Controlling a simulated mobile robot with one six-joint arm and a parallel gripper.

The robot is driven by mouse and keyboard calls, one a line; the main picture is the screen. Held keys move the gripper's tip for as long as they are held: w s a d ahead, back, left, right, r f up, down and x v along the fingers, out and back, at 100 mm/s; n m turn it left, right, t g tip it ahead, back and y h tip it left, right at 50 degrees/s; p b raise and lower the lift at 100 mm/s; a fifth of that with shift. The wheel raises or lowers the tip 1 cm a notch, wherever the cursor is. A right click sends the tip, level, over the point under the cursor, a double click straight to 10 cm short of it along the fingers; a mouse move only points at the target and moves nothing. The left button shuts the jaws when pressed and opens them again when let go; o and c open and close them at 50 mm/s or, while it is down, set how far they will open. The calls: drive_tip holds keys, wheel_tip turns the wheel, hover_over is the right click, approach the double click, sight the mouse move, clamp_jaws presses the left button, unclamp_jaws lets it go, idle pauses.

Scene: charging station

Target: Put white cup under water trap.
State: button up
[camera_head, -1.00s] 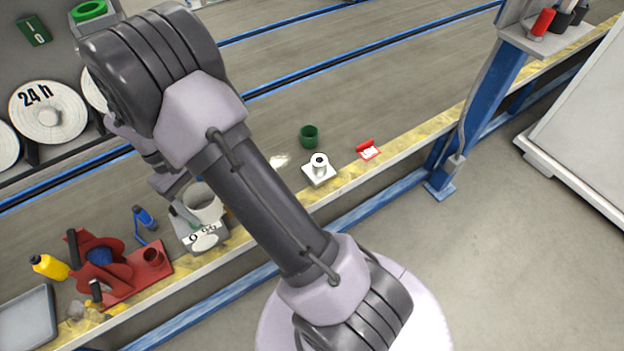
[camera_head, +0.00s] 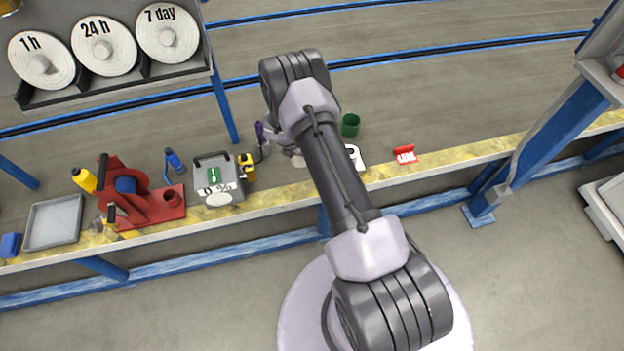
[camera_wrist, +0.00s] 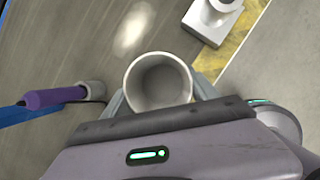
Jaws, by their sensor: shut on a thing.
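The white cup (camera_wrist: 158,78) is upright between the fingers of my gripper (camera_wrist: 160,97), seen from above in the wrist view, and looks empty. My gripper is shut on it. In the head view only a pale part of the cup (camera_head: 296,158) shows beside my arm, which hides most of the gripper. A purple cylinder with a grey end (camera_wrist: 58,97), probably the water trap, lies left of the cup in the wrist view, with a gap between them. It also shows in the head view (camera_head: 262,133), near a blue post.
A scale (camera_head: 216,188) with a yellow device (camera_head: 247,167) beside it stands left of the cup. A white pedestal (camera_head: 355,158), green cup (camera_head: 350,125) and red item (camera_head: 405,154) are to the right. A blue shelf post (camera_head: 224,108) rises behind.

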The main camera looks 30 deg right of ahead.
wheel_tip(320, 180, down, 10)
drive_tip(key=b, duration=0.3)
drive_tip(key=shift+w+d+r+b, duration=0.1)
drive_tip(key=shift+d+r+b, duration=0.05)
drive_tip(key=shift+b, duration=0.2)
drive_tip(key=shift+f, duration=0.2)
drive_tip(key=o, duration=1.4)
